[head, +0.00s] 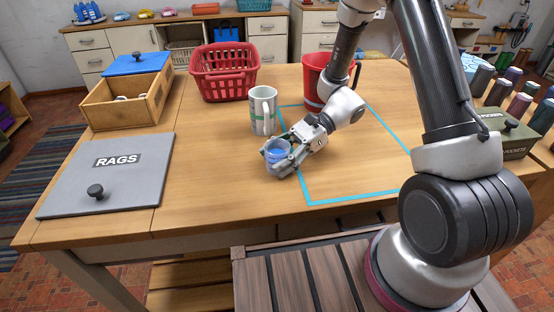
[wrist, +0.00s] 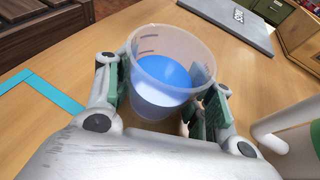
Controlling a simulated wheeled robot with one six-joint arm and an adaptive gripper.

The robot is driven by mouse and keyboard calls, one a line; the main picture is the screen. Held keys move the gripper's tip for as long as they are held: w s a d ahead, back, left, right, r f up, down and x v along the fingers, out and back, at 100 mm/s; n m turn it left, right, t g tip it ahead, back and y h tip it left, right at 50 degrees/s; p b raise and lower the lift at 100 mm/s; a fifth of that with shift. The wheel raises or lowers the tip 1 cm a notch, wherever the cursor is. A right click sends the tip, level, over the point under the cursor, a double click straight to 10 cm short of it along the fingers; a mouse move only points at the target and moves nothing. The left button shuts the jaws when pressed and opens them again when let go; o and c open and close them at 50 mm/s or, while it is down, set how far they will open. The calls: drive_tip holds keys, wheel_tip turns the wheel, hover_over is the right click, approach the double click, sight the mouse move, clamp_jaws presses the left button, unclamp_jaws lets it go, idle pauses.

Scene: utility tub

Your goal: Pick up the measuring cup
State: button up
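The measuring cup (head: 278,146) is a clear, tapered cup with blue in it, at the front middle of the table. In the wrist view the cup (wrist: 165,78) sits between the two fingers of my gripper (wrist: 170,97), with dark marks on its wall. My gripper (head: 280,158) reaches in low from the right, one finger on each side of the cup. The pads are very close to the wall; I cannot tell whether both press on it. The cup's base is partly hidden, so whether it touches the table is unclear.
A white and green mug (head: 263,112) stands just behind the cup. A red basket (head: 224,75), a red bucket (head: 316,78) and a wooden box (head: 127,98) are further back. A grey RAGS lid (head: 110,180) lies left.

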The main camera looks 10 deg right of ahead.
drive_tip(key=c, duration=0.4)
drive_tip(key=shift+r, duration=0.15)
